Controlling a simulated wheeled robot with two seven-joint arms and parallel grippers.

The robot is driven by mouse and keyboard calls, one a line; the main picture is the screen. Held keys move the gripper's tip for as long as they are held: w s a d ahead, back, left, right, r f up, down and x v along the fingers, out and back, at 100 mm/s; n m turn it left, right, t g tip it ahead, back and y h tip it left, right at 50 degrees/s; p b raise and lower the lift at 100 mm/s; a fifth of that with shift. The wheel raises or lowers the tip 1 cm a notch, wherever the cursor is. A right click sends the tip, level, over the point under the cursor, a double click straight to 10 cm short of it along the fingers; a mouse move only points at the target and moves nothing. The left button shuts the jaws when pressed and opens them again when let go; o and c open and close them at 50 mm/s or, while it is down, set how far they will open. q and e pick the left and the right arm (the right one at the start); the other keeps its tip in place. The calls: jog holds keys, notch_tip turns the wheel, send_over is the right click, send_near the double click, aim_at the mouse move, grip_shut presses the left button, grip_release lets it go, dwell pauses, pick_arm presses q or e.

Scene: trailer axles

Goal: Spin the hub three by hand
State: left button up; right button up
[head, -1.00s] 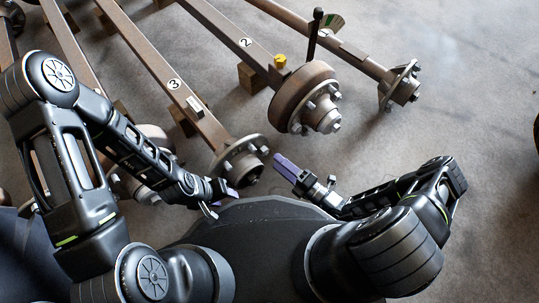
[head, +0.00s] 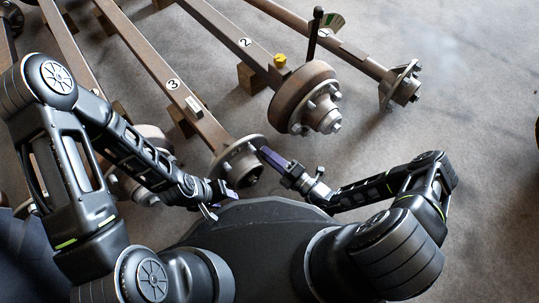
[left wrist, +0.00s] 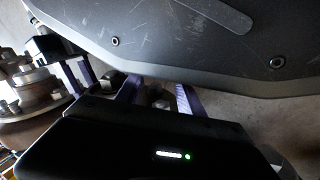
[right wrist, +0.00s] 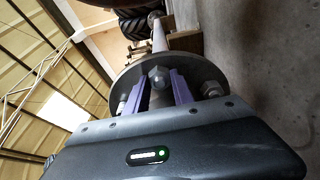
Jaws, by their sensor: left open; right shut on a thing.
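Hub three (head: 240,160) is a round steel flange with studs at the near end of the axle beam marked 3 (head: 170,85). My right gripper (head: 266,154) reaches its flange from the right. In the right wrist view, the purple fingers (right wrist: 158,90) lie on both sides of a stud with a nut (right wrist: 158,75) on the flange (right wrist: 125,82), and are shut on it. My left gripper (head: 222,197) is open and empty, a little below and left of hub three. Its spread fingers (left wrist: 155,95) show in the left wrist view.
A hub with a brown drum (head: 305,98) stands on axle 2 (head: 235,35). Another bare hub (head: 400,88) is farther right. Wooden blocks (head: 250,77) support the axles. The floor at the right is clear.

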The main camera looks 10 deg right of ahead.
grip_shut()
dwell(0.9)
